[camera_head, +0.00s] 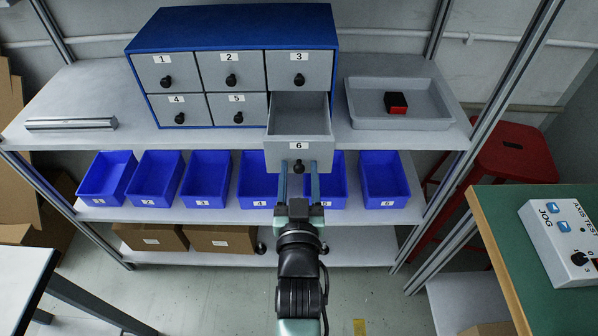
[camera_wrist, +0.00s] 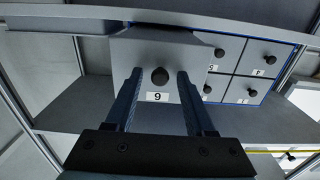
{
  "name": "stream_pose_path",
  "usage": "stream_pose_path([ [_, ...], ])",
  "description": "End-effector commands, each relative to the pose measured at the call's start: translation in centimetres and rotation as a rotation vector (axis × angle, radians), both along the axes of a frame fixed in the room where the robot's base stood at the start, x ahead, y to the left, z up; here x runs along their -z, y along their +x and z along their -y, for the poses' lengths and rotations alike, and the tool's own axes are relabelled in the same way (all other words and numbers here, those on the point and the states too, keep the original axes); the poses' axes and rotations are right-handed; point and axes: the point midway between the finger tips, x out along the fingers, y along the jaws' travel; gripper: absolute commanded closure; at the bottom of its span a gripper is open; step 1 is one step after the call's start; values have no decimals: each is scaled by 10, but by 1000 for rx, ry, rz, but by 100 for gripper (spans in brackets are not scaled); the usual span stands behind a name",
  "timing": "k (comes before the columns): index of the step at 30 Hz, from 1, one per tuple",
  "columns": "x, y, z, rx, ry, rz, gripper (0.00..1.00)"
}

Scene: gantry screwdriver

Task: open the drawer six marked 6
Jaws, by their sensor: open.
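The blue cabinet (camera_head: 230,27) with grey numbered drawers stands on the upper shelf. Drawer six (camera_head: 292,151), marked 6, is pulled out well past the other drawers, and its empty-looking inside shows from above. Its dark round knob (camera_head: 298,167) is on its front. In the wrist view the drawer front (camera_wrist: 190,55) appears upside down, with the knob (camera_wrist: 160,76) above the label. My gripper (camera_head: 299,168) is open, with one finger on each side of the knob. In the wrist view the gripper fingers (camera_wrist: 158,82) stand apart from the knob.
Drawers 1 to 5 are shut. A grey tray (camera_head: 437,123) with a red and black block (camera_head: 396,103) is right of the cabinet. Blue bins (camera_head: 206,180) line the lower shelf, some behind my gripper. A green-topped table (camera_head: 500,240) with a control box (camera_head: 565,240) is at right.

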Motion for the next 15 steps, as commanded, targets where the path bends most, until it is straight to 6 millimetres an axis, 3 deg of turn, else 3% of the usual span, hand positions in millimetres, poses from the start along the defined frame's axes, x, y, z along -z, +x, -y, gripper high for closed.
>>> stream_pose_path([
  [8,1,-17,0,0,1,-2,46],
  [15,2,-62,0,-1,0,-5,46],
])
